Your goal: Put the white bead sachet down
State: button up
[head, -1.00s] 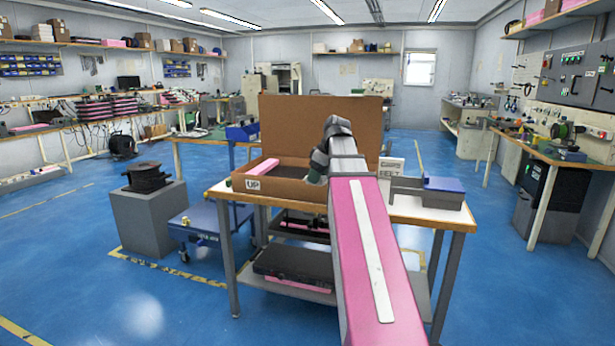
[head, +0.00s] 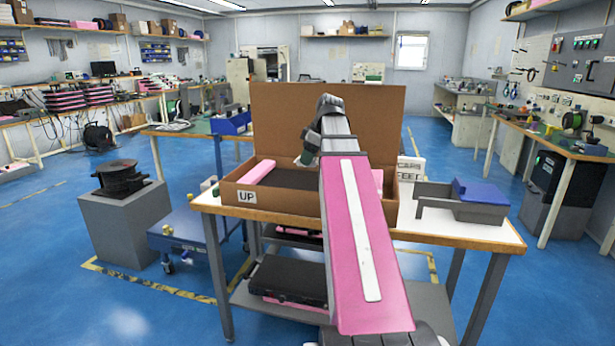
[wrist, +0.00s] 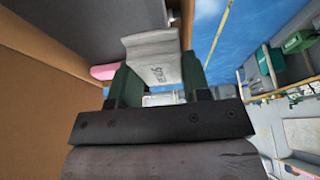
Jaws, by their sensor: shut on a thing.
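My gripper (wrist: 157,80) has its two dark green fingers shut on the white bead sachet (wrist: 152,50), a pale flat packet with dark print, seen in the wrist view. In the head view my gripper (head: 308,150) is above the left part of an open cardboard box (head: 280,202) marked "UP". The sachet cannot be made out clearly there. The box has its brown lid (head: 285,110) standing up behind it. Inside lie a pink foam strip (head: 258,172) at the left and a dark flat surface (head: 295,180). My arm hides the middle of the box.
The box stands on a table (head: 470,236). A grey tray (head: 435,205) with a blue piece (head: 480,190) stands to its right, and a white printed sign (head: 410,168) beside the box. A blue cart (head: 190,225) stands at the left.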

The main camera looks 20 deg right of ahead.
send_over(312, 182)
jog(key=d, duration=0.1)
notch_tip(312, 182, down, 7)
jog(key=shift+s+r, duration=0.1)
jog(key=shift+s, duration=0.05)
jog(key=shift+f, duration=2.1)
jog(key=shift+f, duration=0.15)
jog(key=o, duration=1)
jog(key=v, duration=1.2)
